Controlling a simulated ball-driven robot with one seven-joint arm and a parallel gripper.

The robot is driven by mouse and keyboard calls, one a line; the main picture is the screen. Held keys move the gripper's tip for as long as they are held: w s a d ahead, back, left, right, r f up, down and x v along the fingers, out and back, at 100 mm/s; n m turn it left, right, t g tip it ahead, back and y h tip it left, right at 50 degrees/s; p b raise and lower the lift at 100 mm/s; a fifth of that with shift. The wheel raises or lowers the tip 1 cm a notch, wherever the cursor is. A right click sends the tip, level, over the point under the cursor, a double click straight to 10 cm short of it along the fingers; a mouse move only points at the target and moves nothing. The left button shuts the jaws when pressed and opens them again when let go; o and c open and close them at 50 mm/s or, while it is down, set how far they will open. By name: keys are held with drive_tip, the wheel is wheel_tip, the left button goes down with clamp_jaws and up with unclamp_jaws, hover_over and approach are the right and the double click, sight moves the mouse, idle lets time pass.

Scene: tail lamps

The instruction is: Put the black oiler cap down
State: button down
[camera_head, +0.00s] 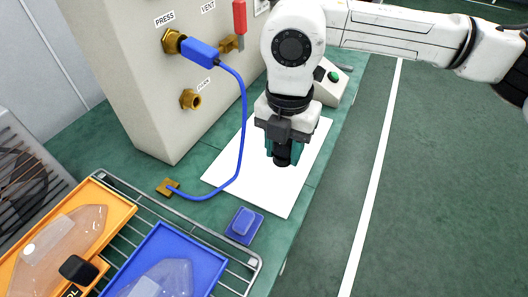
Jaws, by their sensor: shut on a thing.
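My gripper (283,147) is over the white sheet (232,172) on the green bench, pointing down. Its dark teal fingers are shut on a small black round piece, the black oiler cap (283,158). The cap's upper part is hidden by the fingers. I cannot tell whether the cap touches the sheet or hangs just above it.
A beige panel (135,90) with a PRESS fitting, blue plug (200,52) and blue cable (243,125) stands left. A blue block (243,222) lies in front. Orange (116,208) and blue (215,264) trays sit on a wire rack. The sheet's front part is clear.

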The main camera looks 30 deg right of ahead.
hover_over(262, 164)
drive_tip(key=s, duration=0.1)
wheel_tip(262, 164, down, 6)
drive_tip(key=shift+w+f, duration=0.45)
drive_tip(key=shift+f, duration=0.2)
wheel_tip(262, 164, down, 3)
drive_tip(key=shift+w+f, duration=0.1)
drive_tip(key=shift+f+b, duration=0.3)
